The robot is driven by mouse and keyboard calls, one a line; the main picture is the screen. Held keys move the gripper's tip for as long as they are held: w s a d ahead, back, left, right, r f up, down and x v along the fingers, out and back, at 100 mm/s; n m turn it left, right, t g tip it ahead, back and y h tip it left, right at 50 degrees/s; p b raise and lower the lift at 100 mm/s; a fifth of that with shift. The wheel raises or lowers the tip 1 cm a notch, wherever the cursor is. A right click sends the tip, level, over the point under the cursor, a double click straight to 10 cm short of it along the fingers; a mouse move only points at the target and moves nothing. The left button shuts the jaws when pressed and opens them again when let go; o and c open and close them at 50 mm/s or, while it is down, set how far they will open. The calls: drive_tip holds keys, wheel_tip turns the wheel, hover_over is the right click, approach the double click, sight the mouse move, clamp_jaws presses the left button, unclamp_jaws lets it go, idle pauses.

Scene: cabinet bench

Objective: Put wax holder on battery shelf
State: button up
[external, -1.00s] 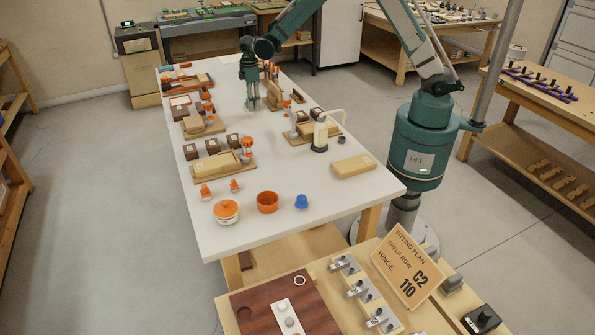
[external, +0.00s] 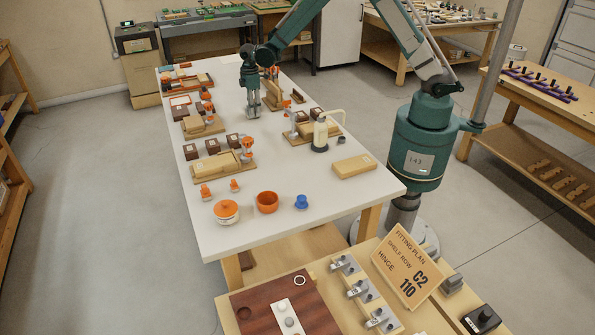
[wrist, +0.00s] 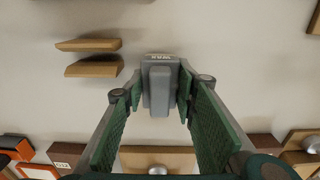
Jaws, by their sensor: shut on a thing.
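My gripper (external: 253,107) is over the far half of the white table in the external view. In the wrist view its green-padded fingers (wrist: 160,88) are on either side of a grey stepped block (wrist: 159,72), the wax holder, and hold it. A small label at its far end seems to read WAX. In the external view the holder is too small to make out clearly, and I cannot tell whether it touches the table. No battery label is readable, so I cannot tell which piece is the battery shelf.
Wooden boards with brown boxes and orange parts line the left of the table (external: 281,205). A cream-handled dispenser (external: 320,135) stands at the right. An orange bowl (external: 267,202), a lidded pot (external: 226,211) and a blue piece (external: 301,202) stand near the front. The table's middle is clear.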

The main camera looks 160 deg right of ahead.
drive_tip(key=shift+f, duration=0.2)
drive_tip(key=o, duration=1)
drive_tip(key=shift+c, duration=0.2)
drive_tip(key=shift+r, duration=0.2)
wheel_tip(320, 180, up, 12)
drive_tip(key=shift+p, duration=0.7)
drive_tip(key=shift+w, duration=0.1)
